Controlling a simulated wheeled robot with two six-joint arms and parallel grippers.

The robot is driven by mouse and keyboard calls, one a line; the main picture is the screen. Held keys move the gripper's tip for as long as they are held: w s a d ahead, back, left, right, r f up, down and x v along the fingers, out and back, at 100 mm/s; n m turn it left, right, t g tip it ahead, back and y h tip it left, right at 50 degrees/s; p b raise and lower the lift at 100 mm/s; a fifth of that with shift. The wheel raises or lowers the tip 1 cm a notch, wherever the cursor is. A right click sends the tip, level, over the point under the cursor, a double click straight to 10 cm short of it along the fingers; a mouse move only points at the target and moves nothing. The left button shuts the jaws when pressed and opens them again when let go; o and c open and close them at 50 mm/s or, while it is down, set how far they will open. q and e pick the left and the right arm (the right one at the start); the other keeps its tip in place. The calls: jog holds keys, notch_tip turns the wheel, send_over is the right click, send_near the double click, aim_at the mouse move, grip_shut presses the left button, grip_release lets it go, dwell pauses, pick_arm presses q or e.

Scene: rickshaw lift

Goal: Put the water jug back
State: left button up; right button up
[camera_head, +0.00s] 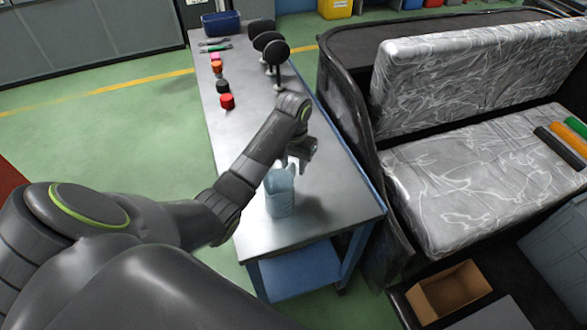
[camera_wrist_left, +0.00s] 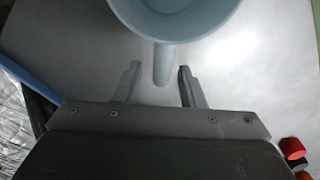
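The light blue water jug (camera_head: 280,196) stands upright near the close end of a metal-topped workbench (camera_head: 319,205). In the left wrist view the jug (camera_wrist_left: 190,35) fills the top edge, with its handle (camera_wrist_left: 162,66) pointing toward my gripper. My left gripper (camera_head: 291,161) is at the jug's upper part in the head view. In the wrist view its two fingers are apart, one on each side of the handle, with gaps showing on both sides. My right gripper is not in view.
Black round-headed parts (camera_head: 276,53) stand on the bench farther back. Red and other coloured pieces (camera_head: 227,101) line its left side, with a blue bin (camera_head: 221,23) at the far end. A plastic-covered seat (camera_head: 485,175) stands right of the bench. A cardboard box (camera_head: 449,291) lies lower right.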

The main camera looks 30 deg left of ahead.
pick_arm(q)
notch_tip(320, 180, up, 2)
jog(key=shift+r, duration=0.25)
notch_tip(320, 180, up, 6)
jog(key=p, duration=0.4)
jog(key=shift+f, duration=0.15)
jog(key=shift+r+p, duration=0.75)
jog(key=shift+p, duration=0.25)
jog(key=shift+f, duration=0.1)
